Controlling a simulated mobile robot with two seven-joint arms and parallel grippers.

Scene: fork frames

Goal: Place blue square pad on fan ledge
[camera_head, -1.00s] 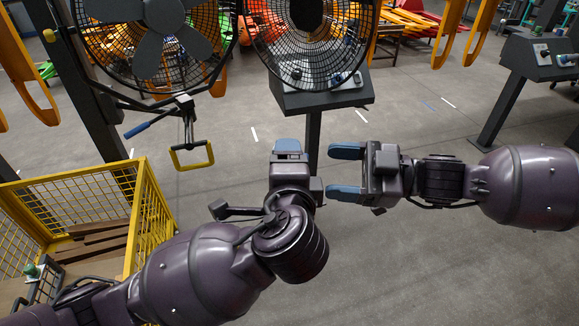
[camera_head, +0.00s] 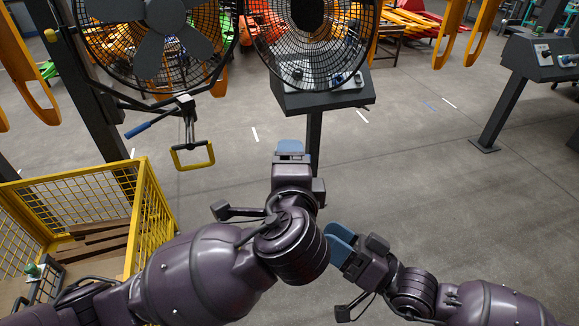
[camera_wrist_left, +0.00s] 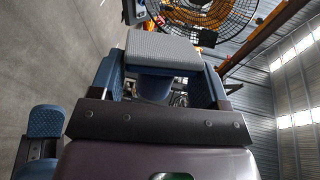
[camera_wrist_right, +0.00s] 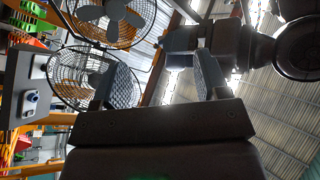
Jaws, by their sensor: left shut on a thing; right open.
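My left gripper (camera_head: 291,150) is at the middle of the head view, in front of the fan stand. In the left wrist view it is shut on a flat square pad (camera_wrist_left: 163,51), whose visible face looks light grey and textured. In the head view the pad is hard to tell from the blue fingertips. My right gripper (camera_head: 342,243) is open and empty, below and right of the left one. Two caged fans, the left fan (camera_head: 150,45) and the right fan (camera_head: 312,45), stand ahead. A dark grey ledge-like box (camera_head: 318,98) with knobs sits under the right fan.
A yellow mesh crate (camera_head: 150,215) holding brown slats stands at lower left. A yellow-handled frame (camera_head: 192,158) hangs below the left fan. Another control stand (camera_head: 540,60) is at the right. The floor at centre right is clear.

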